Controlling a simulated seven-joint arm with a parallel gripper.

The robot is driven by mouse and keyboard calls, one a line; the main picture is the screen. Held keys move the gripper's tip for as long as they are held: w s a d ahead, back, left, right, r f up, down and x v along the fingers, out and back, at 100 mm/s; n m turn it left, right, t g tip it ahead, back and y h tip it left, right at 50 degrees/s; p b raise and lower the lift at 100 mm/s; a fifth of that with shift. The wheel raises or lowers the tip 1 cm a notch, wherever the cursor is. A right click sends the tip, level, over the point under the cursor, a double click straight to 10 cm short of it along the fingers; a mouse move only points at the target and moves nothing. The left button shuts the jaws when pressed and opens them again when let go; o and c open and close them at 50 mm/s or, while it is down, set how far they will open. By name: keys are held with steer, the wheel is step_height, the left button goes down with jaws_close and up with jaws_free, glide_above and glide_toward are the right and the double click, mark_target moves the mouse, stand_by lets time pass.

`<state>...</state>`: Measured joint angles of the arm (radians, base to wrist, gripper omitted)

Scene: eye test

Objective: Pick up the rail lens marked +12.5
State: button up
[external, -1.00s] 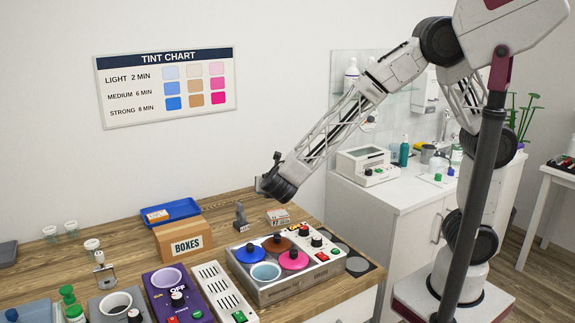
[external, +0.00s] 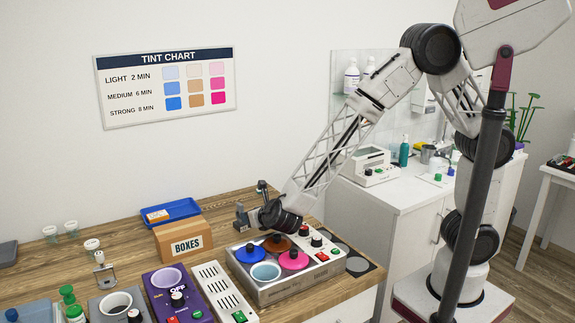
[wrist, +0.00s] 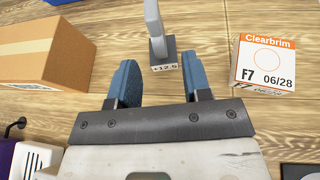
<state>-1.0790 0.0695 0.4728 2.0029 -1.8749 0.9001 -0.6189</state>
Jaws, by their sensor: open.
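The rail lens marked +12.5 stands on the wooden counter in the wrist view (wrist: 154,30): a grey upright piece on a dark foot with a small "+12.5" label facing me. In the external view it is the small grey upright piece (external: 241,218) just left of my gripper. My gripper (wrist: 159,77) is open and empty, its two blue fingers pointing at the lens, one toward each side of it. The labelled foot lies just beyond and between the fingertips; no contact shows. In the external view my gripper (external: 256,217) is low over the counter.
A cardboard box (wrist: 38,50) marked BOXES in the external view (external: 183,240) stands left. A white and orange Clearbrim carton (wrist: 264,64) stands right of the lens. The steel unit with coloured lids (external: 290,287) is in front of my gripper. A blue tray (external: 184,209) lies behind.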

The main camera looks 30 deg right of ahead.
steer(key=shift+x, duration=1.15)
steer(key=shift+w, duration=0.1)
steer(key=shift+x, duration=2.5)
steer(key=shift+a+r, duration=0.1)
steer(key=shift+a, duration=0.05)
steer(key=shift+c, duration=0.3)
jaws_close()
